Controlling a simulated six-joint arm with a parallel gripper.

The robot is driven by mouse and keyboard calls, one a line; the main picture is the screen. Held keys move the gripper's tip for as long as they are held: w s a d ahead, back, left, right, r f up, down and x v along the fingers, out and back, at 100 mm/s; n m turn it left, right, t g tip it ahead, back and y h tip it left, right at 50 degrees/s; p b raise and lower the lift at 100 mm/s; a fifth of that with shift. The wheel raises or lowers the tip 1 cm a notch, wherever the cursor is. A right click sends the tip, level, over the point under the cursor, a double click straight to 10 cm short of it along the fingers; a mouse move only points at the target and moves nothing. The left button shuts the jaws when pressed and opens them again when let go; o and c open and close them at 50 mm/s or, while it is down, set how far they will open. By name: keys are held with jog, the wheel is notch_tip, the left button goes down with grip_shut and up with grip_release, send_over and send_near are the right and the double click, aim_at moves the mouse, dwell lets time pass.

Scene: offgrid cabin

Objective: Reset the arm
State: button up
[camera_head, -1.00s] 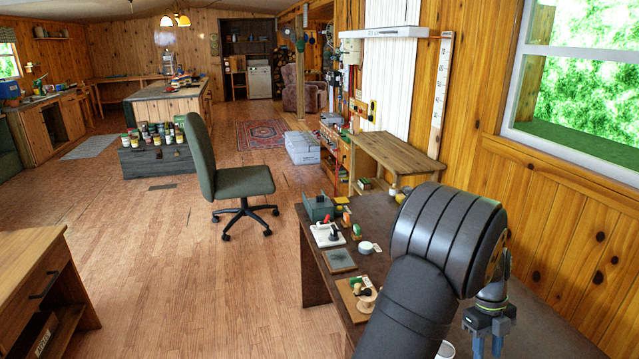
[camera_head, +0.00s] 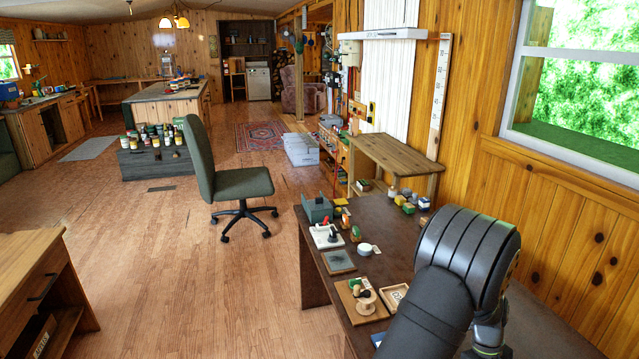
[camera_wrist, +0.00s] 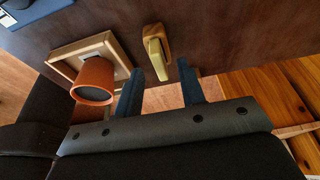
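My gripper (camera_wrist: 160,66) shows in the wrist view as two dark blue fingers with a clear gap between them. Nothing is clamped in it. A wooden block with a yellow-green piece (camera_wrist: 155,50) lies on the desk beyond the fingertips, seen near the gap. An orange-brown cup (camera_wrist: 93,80) appears left of the fingers, in front of a shallow wooden tray (camera_wrist: 62,52). In the head view my arm rises at the lower right, and the gripper is mostly hidden behind it and at the bottom edge.
The dark brown desk (camera_head: 400,262) holds a wooden board (camera_head: 350,300) with a spool-like piece, a small wooden tray (camera_head: 392,297), a grey-green box (camera_head: 317,209) and small jars. A green chair (camera_head: 240,183) stands left. The wood-panelled wall (camera_head: 590,220) is close on the right.

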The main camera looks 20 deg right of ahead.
jog(key=shift+x, duration=1.1)
notch_tip(320, 180, up, 8)
jog(key=shift+r, duration=0.2)
notch_tip(320, 180, down, 8)
jog(key=shift+r, duration=0.1)
jog(key=v, duration=1.1)
jog(key=shift+w+r, duration=0.2)
jog(key=shift+r, duration=0.15)
jog(key=shift+f, duration=0.1)
